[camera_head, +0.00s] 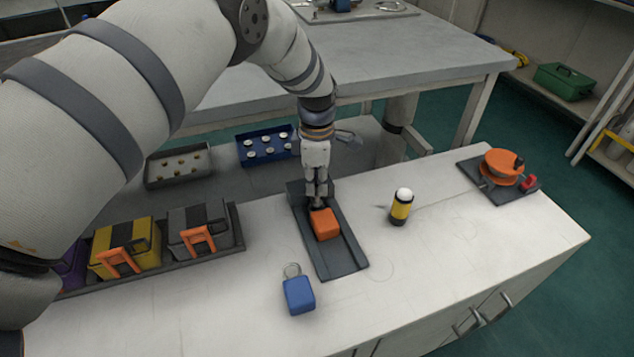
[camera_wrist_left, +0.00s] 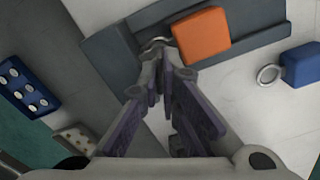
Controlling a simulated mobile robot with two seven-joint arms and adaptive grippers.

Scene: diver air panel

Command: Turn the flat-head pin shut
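No part here is clearly marked as the flat-head pin. An orange block (camera_head: 325,223) with a metal loop sits on a dark grey plate (camera_head: 340,262) on the white bench; the wrist view also shows the block (camera_wrist_left: 202,35) and its loop (camera_wrist_left: 157,42). My left gripper (camera_head: 317,200) points down at the loop end of the block. In the wrist view its fingertips (camera_wrist_left: 167,62) are close together at the loop. They hide the contact, so I cannot tell whether they grip it. My right gripper is not in view.
A blue block (camera_head: 299,294) with a ring stands in front of the plate. A yellow-black cylinder with a white top (camera_head: 401,208) stands to the right. An orange round device (camera_head: 502,167) is at far right. A tray of cases (camera_head: 240,236) lies left.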

